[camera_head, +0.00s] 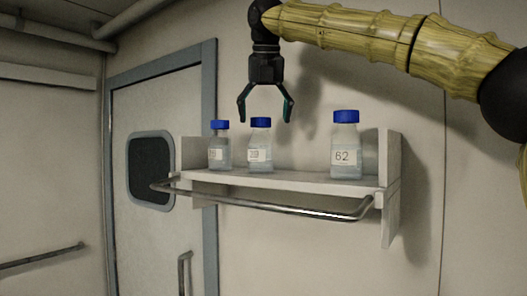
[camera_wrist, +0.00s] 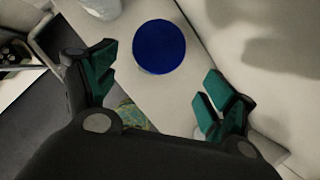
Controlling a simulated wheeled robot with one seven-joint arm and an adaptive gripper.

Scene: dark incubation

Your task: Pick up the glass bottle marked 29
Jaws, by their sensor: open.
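Three glass bottles with blue caps stand upright on a wall shelf. The middle bottle (camera_head: 260,160) has a white label that ends in 9; its first digit is too small to be sure of. The left bottle (camera_head: 219,159) has a label I cannot read. The right bottle (camera_head: 344,158) is marked 62. My gripper (camera_head: 265,112) points down, open and empty, with its fingertips either side of the middle bottle's cap or just above it. In the wrist view, a round blue cap (camera_wrist: 159,47) shows from above, just beyond the line between my open fingers (camera_wrist: 157,80).
The pale shelf (camera_head: 298,184) has upright side panels and a metal rail (camera_head: 280,210) along its front. The wall is close behind the bottles. Clear shelf lies between the middle and right bottles. A door (camera_head: 160,235) with a dark window stands to the left.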

